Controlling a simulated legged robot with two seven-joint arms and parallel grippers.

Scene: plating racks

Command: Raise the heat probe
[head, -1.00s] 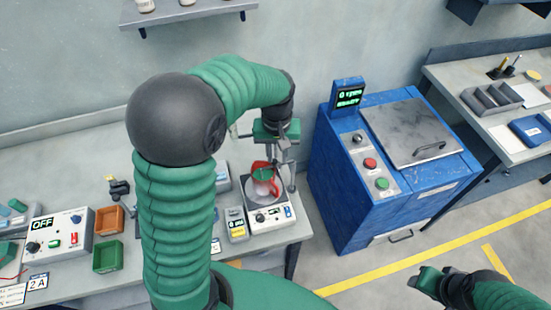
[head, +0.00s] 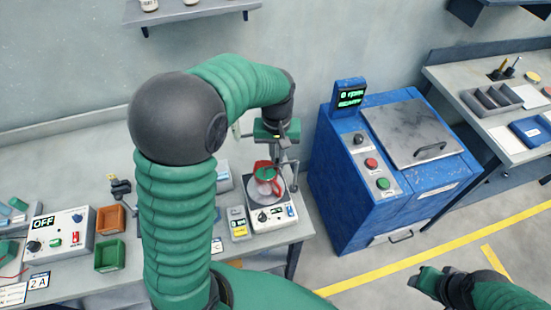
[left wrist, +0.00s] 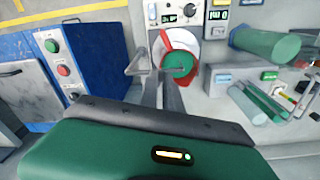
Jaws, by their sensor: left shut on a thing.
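My left gripper (head: 282,150) comes down over the heating plate (head: 284,213) and is shut on a thin grey metal part, which I take to be the heat probe's holder; the fingers largely hide it. In the left wrist view the dark fingers (left wrist: 163,88) point at a red vessel (left wrist: 188,42) with a green round top (left wrist: 178,63). The red vessel (head: 259,164) stands on the plate, just below the gripper. A grey upright rises at the plate's right side. My right gripper (head: 428,277) is empty at the lower right; its jaw gap is unclear.
A blue machine (head: 345,190) with a grey lid stands right of the bench. A control box (head: 60,235), an orange bin (head: 109,220) and a green bin (head: 110,256) are on the bench at left. A shelf (head: 190,12) hangs above. My left arm hides the middle bench.

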